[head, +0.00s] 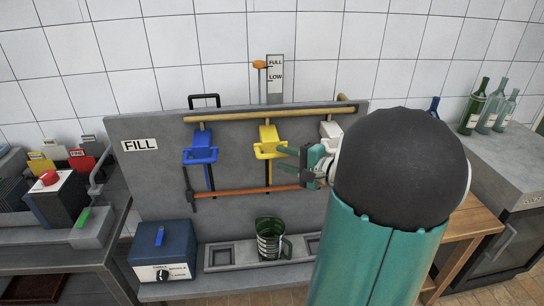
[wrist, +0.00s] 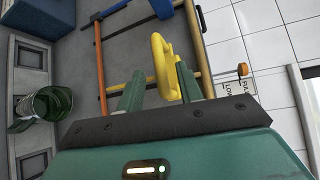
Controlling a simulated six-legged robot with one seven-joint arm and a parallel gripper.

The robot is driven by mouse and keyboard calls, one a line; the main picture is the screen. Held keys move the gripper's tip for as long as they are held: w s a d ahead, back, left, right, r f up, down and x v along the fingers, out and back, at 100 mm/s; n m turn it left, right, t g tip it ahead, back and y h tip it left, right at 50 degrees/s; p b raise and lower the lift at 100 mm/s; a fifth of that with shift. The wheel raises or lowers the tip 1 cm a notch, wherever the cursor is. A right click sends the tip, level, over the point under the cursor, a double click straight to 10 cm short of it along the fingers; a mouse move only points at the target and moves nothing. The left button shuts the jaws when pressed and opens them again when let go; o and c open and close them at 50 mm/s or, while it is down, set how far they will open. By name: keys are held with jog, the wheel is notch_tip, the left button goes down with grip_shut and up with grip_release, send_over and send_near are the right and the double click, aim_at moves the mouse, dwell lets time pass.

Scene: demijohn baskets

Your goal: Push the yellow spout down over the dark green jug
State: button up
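The yellow spout (head: 268,142) hangs on the grey FILL panel, with its loop handle facing me. In the wrist view the yellow spout's loop (wrist: 163,68) is between the two green fingers, closer to the right one. My gripper (head: 292,158) is open at the right side of the spout; its fingers (wrist: 160,88) stand apart, with a clear gap on the left of the loop. Whether the right finger touches the loop, I cannot tell. The dark green jug (head: 268,240) stands upright on the grey ledge below the yellow spout; it also shows in the wrist view (wrist: 58,103).
A blue spout (head: 201,146) hangs left of the yellow one, a white spout (head: 331,131) right. An orange bar (head: 245,190) crosses below them. A level gauge (head: 275,75) rises behind. A blue box (head: 162,250) stands lower left; glass bottles (head: 476,105) stand right.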

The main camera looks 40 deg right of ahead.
aim_at(277, 157)
jog(key=shift+x, duration=2.25)
jog(key=shift+a+r, duration=0.1)
jog(key=shift+s, duration=0.1)
grip_shut()
